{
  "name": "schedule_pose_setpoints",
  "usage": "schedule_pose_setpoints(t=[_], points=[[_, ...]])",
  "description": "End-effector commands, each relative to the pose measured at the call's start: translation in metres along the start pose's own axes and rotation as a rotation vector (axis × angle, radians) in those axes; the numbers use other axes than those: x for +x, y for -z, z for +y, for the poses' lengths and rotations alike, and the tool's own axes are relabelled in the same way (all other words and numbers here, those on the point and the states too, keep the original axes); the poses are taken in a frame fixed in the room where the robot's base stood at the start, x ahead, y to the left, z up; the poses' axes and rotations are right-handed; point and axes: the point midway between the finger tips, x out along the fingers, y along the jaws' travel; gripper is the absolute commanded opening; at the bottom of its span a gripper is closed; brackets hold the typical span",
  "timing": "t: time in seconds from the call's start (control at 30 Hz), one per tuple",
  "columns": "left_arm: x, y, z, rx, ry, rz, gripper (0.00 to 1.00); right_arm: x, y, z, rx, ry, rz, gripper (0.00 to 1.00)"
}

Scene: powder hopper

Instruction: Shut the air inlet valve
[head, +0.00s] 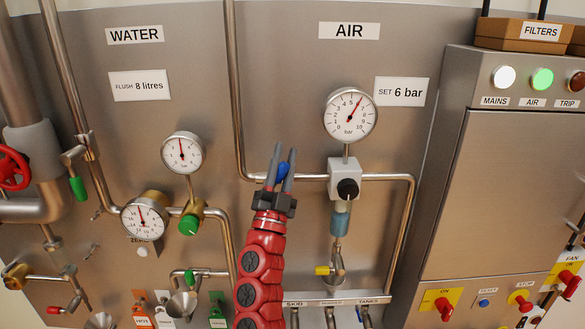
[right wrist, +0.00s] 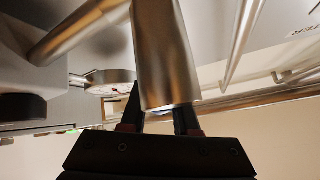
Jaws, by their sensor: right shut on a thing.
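The air inlet valve shows as a blue handle (head: 283,168) on the thin steel pipe of the AIR panel, left of the regulator. My right gripper (head: 284,152) reaches up to it from below, with one dark finger on each side. It is shut on the blue handle, and the fingers hide most of the valve. In the right wrist view, a wide metal cylinder (right wrist: 163,50) stands in front of the fingers (right wrist: 160,118) and hides their tips and what is between them. My left gripper is not in view.
Right of the gripper are the regulator (head: 344,180) with its black knob and the air gauge (head: 350,114). A yellow-handled valve (head: 323,270) sits lower down. To the left are the green knob (head: 190,224) and water gauges. The panel above the gripper is clear.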

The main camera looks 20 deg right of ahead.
Motion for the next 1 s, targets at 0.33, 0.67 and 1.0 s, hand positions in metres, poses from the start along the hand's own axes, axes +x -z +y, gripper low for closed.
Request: schedule_pose_setpoints(t=[0.33, 0.67, 1.0], points=[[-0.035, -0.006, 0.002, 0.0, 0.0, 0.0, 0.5, -0.004, -0.009, -0.02, -0.205, 0.204, -0.061, 0.0], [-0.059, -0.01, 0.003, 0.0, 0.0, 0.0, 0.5, -0.005, -0.015, -0.033, -0.326, 0.325, -0.103, 0.0], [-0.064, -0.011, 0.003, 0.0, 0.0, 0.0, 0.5, -0.004, -0.017, -0.038, -0.361, 0.362, -0.119, 0.0]])
